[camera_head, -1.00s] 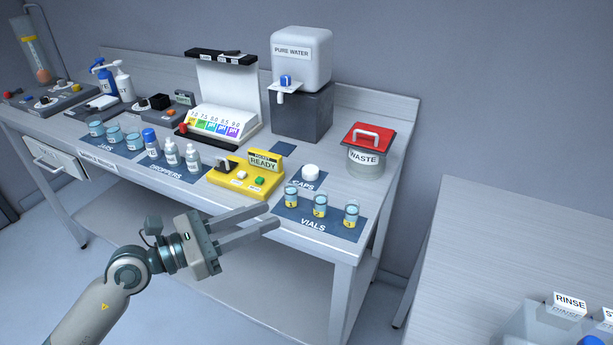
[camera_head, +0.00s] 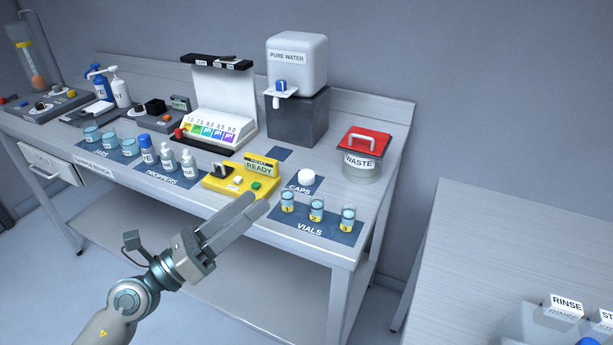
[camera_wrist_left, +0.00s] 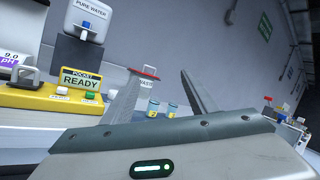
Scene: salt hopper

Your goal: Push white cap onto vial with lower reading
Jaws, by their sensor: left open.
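A white cap (camera_head: 306,176) sits on the blue CAPS mat at the bench's right part. Three small vials with yellow number labels stand upright in a row on the VIALS mat: vial 1 (camera_head: 287,202), vial 2 (camera_head: 316,209) and vial 3 (camera_head: 348,218). The yellow pocket meter (camera_head: 242,178) reads READY; no number is legible on it. My left gripper (camera_head: 256,207) is open and empty, in front of the bench edge and left of the vials. Two vials show beyond its fingers in the left wrist view (camera_wrist_left: 153,108). My right gripper is not in view.
A waste bin (camera_head: 362,158) with a red lid stands behind the vials. The pure water tank (camera_head: 297,62) is at the back. Droppers (camera_head: 168,160) and jars stand to the left. A second table (camera_head: 500,240) is at the right, with a gap between.

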